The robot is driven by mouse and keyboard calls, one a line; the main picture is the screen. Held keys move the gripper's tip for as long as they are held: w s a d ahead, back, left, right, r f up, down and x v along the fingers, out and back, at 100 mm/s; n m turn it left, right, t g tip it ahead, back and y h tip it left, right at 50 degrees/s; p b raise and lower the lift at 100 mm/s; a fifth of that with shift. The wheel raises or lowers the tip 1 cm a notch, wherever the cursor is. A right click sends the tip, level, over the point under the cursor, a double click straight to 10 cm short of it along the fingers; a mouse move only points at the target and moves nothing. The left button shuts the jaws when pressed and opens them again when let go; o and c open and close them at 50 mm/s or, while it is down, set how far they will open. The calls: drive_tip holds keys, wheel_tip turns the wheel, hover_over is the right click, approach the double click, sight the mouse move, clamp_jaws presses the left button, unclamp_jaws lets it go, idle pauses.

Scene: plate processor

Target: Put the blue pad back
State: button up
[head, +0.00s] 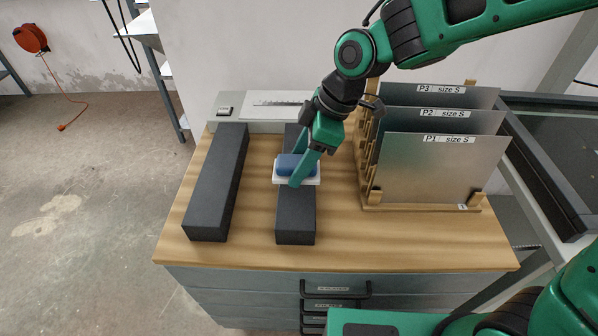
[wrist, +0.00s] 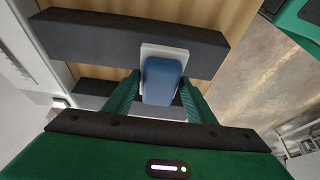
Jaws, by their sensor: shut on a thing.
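The blue pad (head: 289,164) is between the fingers of my gripper (head: 301,168), with a white plate-like base (head: 311,181) under it. The pad also shows in the wrist view (wrist: 162,80), between the two green fingers (wrist: 160,100), with the white base (wrist: 150,51) reaching beyond it. My gripper is shut on the pad. The pad and base are over the right-hand dark block (head: 295,220) in the head view. I cannot tell whether the base touches the block. A finger hides part of the pad in the head view.
A second long dark block (head: 217,185) lies to the left on the wooden tabletop (head: 255,215). A wooden rack (head: 420,208) with metal plates marked P1 (head: 440,168), P2 and P3 stands on the right. A grey flat device (head: 262,108) is at the back. Bare wood separates the blocks.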

drive_tip(key=shift+f, duration=2)
drive_tip(key=o, duration=1.1)
drive_tip(key=shift+f, duration=0.1)
drive_tip(key=v, duration=1.2)
drive_tip(key=shift+s, duration=0.2)
